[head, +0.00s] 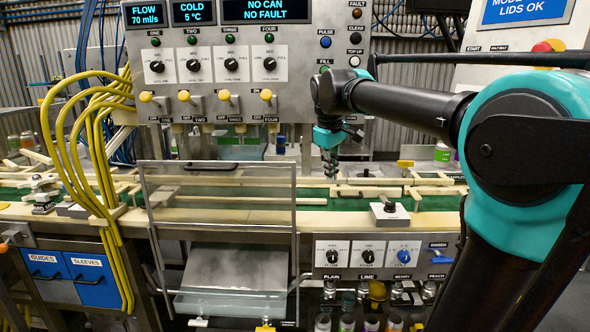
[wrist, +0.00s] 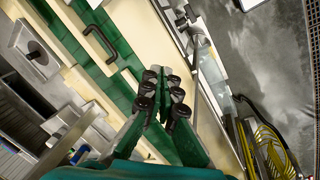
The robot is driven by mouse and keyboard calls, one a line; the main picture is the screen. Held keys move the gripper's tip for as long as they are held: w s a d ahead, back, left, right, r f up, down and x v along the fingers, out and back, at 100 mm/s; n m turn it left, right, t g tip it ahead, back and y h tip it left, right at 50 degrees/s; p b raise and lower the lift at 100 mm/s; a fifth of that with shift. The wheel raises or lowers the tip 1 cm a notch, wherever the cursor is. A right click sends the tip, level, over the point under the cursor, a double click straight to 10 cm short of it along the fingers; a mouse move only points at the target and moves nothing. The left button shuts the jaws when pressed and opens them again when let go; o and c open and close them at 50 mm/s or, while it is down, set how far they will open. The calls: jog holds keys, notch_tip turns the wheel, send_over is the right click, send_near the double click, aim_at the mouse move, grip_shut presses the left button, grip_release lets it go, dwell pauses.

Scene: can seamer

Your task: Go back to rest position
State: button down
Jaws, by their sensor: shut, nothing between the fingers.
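My gripper (head: 331,165) hangs down over the green conveyor belt (head: 350,203), just right of the clear guard frame. In the wrist view my gripper (wrist: 163,84) is shut with its dark fingertips together and nothing between them. My teal and black arm reaches in from the right side of the head view. Below the fingers in the wrist view are cream guide rails (wrist: 160,32) and the green belt (wrist: 122,65). The head view does not show whether the fingertips touch anything.
The control panel (head: 330,78) with knobs and yellow levers stands behind my gripper. The clear guard (head: 222,167) is to its left. A grey block with a black knob (head: 390,214) sits to its right on the front ledge. Yellow hoses (head: 75,150) hang at left.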

jog(key=s+d+f+m, duration=0.3)
jog(key=s+f, duration=0.4)
jog(key=f, duration=0.3)
jog(key=s+d+f+m+t, duration=0.1)
jog(key=s+d+f+m, duration=0.1)
jog(key=s+f, duration=0.4)
jog(key=s+d+f+m+y, duration=0.1)
jog(key=s+d+f+m, duration=0.2)
jog(key=s+f, duration=0.4)
notch_tip(320, 180, down, 9)
jog(key=shift+s+d+f+m+t, duration=0.1)
jog(key=shift+s+d+m+t, duration=0.2)
jog(key=shift+s, duration=0.05)
